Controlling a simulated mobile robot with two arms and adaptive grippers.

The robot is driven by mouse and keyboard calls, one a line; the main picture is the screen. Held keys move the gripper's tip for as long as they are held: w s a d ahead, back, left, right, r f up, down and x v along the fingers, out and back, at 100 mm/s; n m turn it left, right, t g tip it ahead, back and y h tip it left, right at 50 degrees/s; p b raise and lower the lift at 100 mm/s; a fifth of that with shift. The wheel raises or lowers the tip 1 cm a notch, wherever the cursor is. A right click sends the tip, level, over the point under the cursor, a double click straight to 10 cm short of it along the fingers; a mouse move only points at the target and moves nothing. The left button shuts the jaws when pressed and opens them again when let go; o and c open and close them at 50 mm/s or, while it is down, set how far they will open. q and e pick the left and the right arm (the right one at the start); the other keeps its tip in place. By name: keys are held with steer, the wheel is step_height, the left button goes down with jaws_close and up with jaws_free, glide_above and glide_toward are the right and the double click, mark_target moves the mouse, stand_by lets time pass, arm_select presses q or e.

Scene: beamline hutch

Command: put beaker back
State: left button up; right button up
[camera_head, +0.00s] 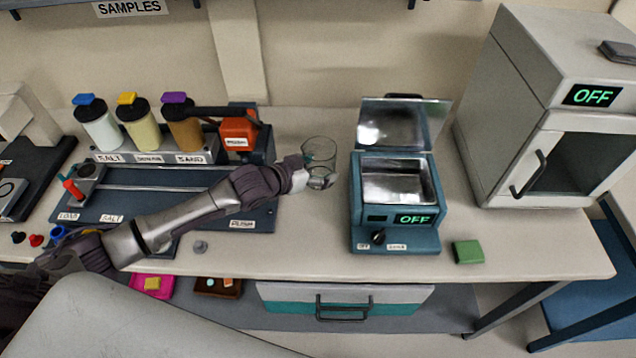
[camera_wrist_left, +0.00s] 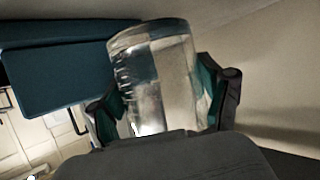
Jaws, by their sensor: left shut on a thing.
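The beaker (camera_head: 320,150) is a clear glass cylinder, seen in the head view just left of the teal bath with the raised lid. My left gripper (camera_head: 318,180) is shut on it, with the fingers around its lower part. In the left wrist view the beaker (camera_wrist_left: 158,80) stands between the two fingers (camera_wrist_left: 165,105) and looks close to upright, slightly tilted in the picture. I cannot tell whether its base touches the bench. It looks empty. My right gripper is not in view.
The teal bath (camera_head: 370,222) reads OFF, its lid (camera_head: 395,125) open. A green block (camera_head: 467,251) lies to its right, before a grey oven (camera_head: 515,110). Left is a dispensing station with salt (camera_head: 100,130) and other bottles. Bare bench (camera_head: 310,245) lies in front.

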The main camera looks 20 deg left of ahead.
arm_select(q)
steer(key=shift+d+f, duration=0.1)
steer(key=shift+f, duration=0.7)
step_height(320, 180, down, 3)
steer(key=shift+f+p, duration=0.2)
steer(key=shift+p, duration=0.1)
steer(key=shift+f, duration=0.35)
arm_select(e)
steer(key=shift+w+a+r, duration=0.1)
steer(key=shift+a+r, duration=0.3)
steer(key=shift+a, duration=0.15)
arm_select(q)
steer(key=shift+f, duration=0.1)
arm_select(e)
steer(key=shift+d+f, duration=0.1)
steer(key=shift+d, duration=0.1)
arm_select(q)
steer(key=o, duration=1.3)
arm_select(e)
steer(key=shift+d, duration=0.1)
